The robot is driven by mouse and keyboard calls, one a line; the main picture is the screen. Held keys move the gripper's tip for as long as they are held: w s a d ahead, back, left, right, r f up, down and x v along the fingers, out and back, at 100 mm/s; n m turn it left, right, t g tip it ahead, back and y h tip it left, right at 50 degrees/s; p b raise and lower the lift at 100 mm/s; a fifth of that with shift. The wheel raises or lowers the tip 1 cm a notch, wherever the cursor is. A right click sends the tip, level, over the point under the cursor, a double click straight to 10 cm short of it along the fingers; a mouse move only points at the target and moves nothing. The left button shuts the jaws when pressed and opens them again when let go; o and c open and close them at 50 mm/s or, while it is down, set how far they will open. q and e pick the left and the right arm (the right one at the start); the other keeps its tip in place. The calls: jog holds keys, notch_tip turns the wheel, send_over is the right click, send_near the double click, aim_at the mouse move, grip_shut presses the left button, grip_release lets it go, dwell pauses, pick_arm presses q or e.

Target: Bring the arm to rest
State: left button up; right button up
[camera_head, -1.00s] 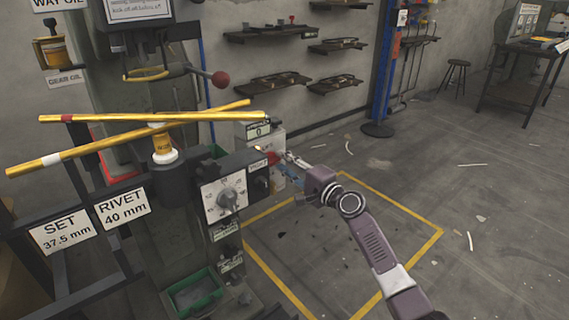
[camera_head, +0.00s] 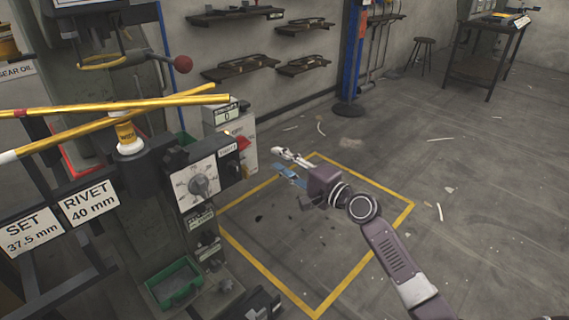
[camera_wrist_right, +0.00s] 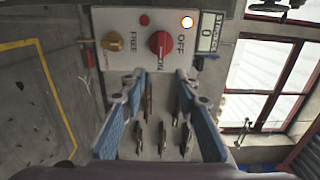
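My right gripper (camera_head: 290,166) is in the head view, over the yellow-marked floor area, to the right of the press and apart from it. In the right wrist view its blue-padded fingers (camera_wrist_right: 160,115) are spread apart with nothing between them. A counter display (camera_wrist_right: 207,32) reads 0. My left gripper is in neither view.
The press's dial panel (camera_head: 199,186) and a green bin (camera_head: 173,285) stand left of my arm. Yellow bars (camera_head: 130,105) stick out at the left. Wall shelves (camera_head: 240,67), a blue post (camera_head: 353,60) and a table (camera_head: 478,50) stand farther back. The floor at right is mostly open.

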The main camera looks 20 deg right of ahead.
jog(key=shift+s+d, duration=0.2)
jog(key=shift+s, duration=0.4)
